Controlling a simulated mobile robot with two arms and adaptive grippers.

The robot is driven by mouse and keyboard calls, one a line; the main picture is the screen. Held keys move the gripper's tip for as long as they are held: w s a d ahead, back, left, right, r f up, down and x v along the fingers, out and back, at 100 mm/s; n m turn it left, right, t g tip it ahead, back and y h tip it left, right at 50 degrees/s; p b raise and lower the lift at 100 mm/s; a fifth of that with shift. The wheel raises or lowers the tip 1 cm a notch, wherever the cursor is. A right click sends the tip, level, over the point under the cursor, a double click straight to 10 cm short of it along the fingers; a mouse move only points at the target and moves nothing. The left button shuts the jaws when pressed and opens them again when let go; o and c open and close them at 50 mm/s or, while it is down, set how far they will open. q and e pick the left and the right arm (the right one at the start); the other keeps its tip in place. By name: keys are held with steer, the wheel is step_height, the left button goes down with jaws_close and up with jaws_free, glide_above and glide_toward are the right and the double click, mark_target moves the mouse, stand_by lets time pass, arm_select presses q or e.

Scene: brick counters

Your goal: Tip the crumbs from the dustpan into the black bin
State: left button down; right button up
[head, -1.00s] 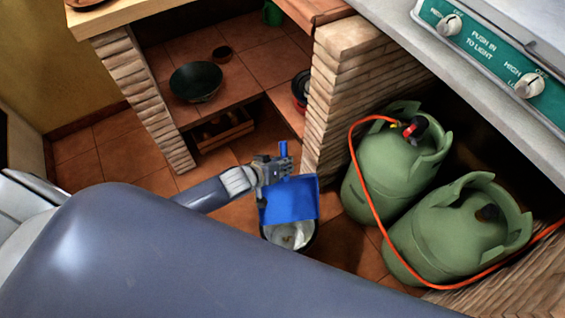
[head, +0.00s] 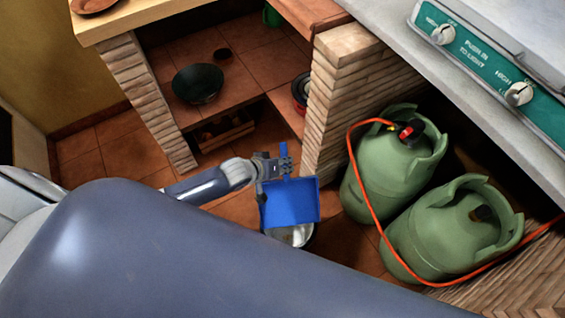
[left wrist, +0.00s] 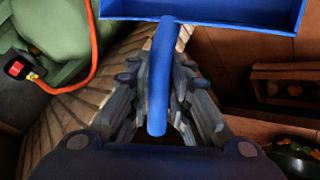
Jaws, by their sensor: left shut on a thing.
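My left gripper (head: 273,167) is shut on the handle of the blue dustpan (head: 291,205). In the left wrist view the fingers close around the blue handle (left wrist: 160,85), and part of the pan shows at the top. The pan hangs steeply tilted, its lower edge over the black bin (head: 312,238), and hides much of the bin's opening. The bin stands on the floor with a pale inside. I see no clear crumbs on the visible pan face; whether any lie in the bin is too small to tell. My right gripper is out of view.
Two green gas cylinders (head: 390,175) with an orange hose (head: 362,190) stand right of the bin. A brick pillar (head: 330,105) rises just behind it. A dark pan (head: 197,83) sits on the tiled shelf, with a wooden crate (head: 228,132) below.

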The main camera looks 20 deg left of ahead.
arm_select(q)
steer(key=shift+r+p, duration=0.3)
steer(key=shift+p, duration=0.1)
steer(key=shift+w+r, duration=0.1)
steer(key=shift+r, duration=0.1)
steer(key=shift+a+r+g+h+p, duration=0.1)
steer(key=shift+r+g+h+p, duration=0.2)
steer(key=shift+r+g+p, duration=0.45)
steer(key=shift+r+n+g+p, duration=0.1)
steer(key=shift+n+g+p, duration=0.3)
steer(key=shift+p, duration=0.1)
steer(key=shift+r+n+g+h, duration=0.6)
steer(key=shift+r+g+h, duration=0.4)
steer(key=shift+r+g, duration=0.45)
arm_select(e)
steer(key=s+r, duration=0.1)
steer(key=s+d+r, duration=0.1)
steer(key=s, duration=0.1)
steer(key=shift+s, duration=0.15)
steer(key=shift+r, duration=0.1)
